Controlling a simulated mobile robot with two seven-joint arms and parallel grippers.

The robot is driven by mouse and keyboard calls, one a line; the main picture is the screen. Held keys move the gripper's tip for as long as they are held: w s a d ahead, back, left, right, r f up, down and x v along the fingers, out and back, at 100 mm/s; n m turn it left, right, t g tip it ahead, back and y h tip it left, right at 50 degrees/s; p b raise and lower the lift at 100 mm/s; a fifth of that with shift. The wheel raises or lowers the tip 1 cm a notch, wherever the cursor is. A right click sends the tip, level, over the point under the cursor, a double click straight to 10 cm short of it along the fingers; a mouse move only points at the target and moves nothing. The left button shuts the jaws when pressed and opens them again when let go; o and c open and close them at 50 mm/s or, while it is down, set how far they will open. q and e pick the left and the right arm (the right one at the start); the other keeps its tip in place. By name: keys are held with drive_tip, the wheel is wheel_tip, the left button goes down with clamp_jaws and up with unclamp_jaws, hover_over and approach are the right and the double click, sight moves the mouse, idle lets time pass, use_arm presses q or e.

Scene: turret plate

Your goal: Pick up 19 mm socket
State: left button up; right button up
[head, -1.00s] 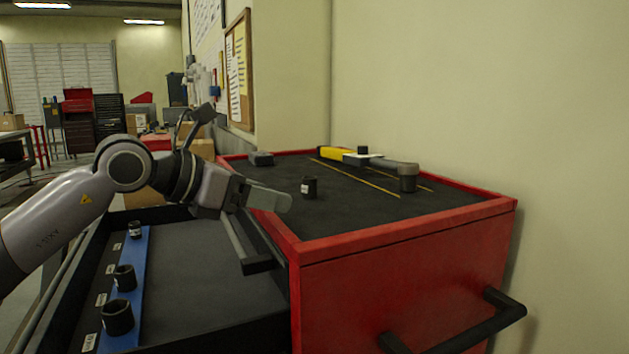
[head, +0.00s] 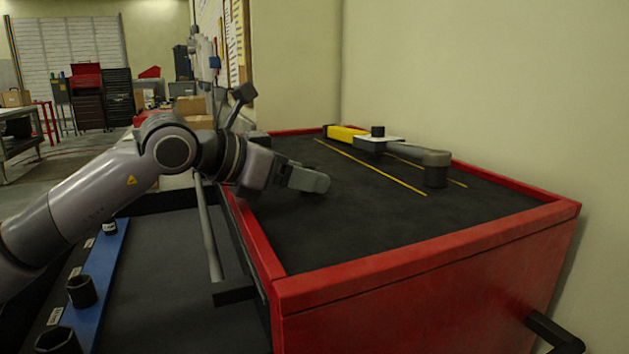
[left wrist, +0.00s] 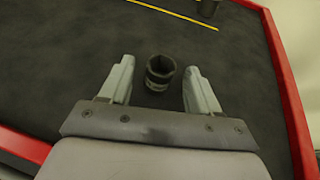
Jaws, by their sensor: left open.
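A dark, short cylindrical socket (left wrist: 160,71) stands upright on the black top of the red cabinet. Its size marking cannot be read here. In the left wrist view it lies between the two open fingers of my left gripper (left wrist: 158,80), with a gap on each side. In the head view my left gripper (head: 314,181) is over the cabinet top and hides the socket. My right gripper is not in view.
A torque wrench with a yellow handle (head: 346,133) and a dark socket head (head: 436,174) lies farther back. A red rim (head: 420,243) edges the top. An open drawer (head: 165,290) at left holds sockets on a blue rail (head: 103,285).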

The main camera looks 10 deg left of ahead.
use_arm(q)
drive_tip(key=shift+w+d+f, duration=0.25)
drive_tip(key=shift+w+d, duration=0.05)
drive_tip(key=shift+w, duration=0.15)
drive_tip(key=shift+w+d, duration=0.2)
drive_tip(key=shift+d, duration=0.05)
drive_tip(key=shift+s+a, duration=0.1)
drive_tip(key=shift+s, duration=0.05)
drive_tip(key=shift+c, duration=1.2)
drive_tip(key=c, duration=0.8)
drive_tip(key=shift+r, duration=0.15)
